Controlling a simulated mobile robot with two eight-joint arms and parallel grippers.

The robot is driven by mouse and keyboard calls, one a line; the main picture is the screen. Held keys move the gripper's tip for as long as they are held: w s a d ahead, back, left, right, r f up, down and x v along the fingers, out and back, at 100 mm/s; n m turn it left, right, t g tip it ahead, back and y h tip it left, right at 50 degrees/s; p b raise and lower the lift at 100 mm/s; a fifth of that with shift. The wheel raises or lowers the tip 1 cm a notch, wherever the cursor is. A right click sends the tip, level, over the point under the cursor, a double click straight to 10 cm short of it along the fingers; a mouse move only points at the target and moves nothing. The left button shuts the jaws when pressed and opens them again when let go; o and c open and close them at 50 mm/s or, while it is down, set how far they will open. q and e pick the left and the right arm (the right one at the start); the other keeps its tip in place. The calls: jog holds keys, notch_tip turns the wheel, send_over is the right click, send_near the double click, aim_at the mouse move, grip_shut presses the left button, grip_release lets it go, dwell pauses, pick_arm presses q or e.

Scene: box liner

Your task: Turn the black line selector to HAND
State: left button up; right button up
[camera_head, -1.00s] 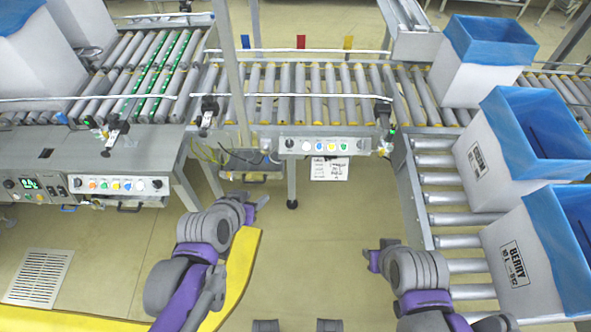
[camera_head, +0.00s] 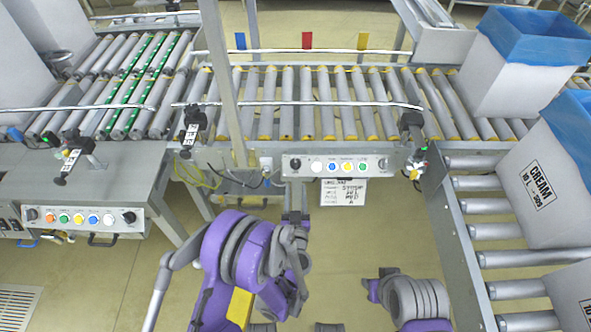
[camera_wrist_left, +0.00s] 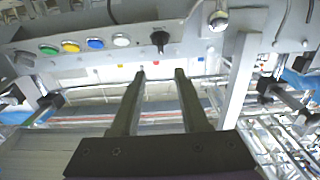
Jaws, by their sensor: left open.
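The middle control panel (camera_head: 335,165) carries a black selector knob (camera_head: 295,163) at its left end, then white, blue, yellow and green buttons and a grey knob. The black knob also shows in the left wrist view (camera_wrist_left: 159,40), where the panel appears inverted. My left gripper (camera_head: 294,192) is just below the black knob in the head view. In the left wrist view its two fingers (camera_wrist_left: 160,72) are apart and empty, pointing toward the knob without visibly gripping it. The HAND marking is not readable. My right gripper (camera_head: 371,288) is low at the right, its fingers unclear.
A white label card (camera_head: 343,192) hangs under the panel. A second panel (camera_head: 80,217) with similar buttons and black knobs stands at left. Roller conveyors run behind. Blue-lined boxes (camera_head: 525,65) stand at right. The floor before the panel is clear.

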aim_at(295, 163)
pick_arm(q)
jog(key=w, duration=1)
jog(key=shift+w+f+p, duration=0.2)
jog(key=shift+w+p, duration=0.1)
jog(key=shift+w, duration=0.1)
grip_shut()
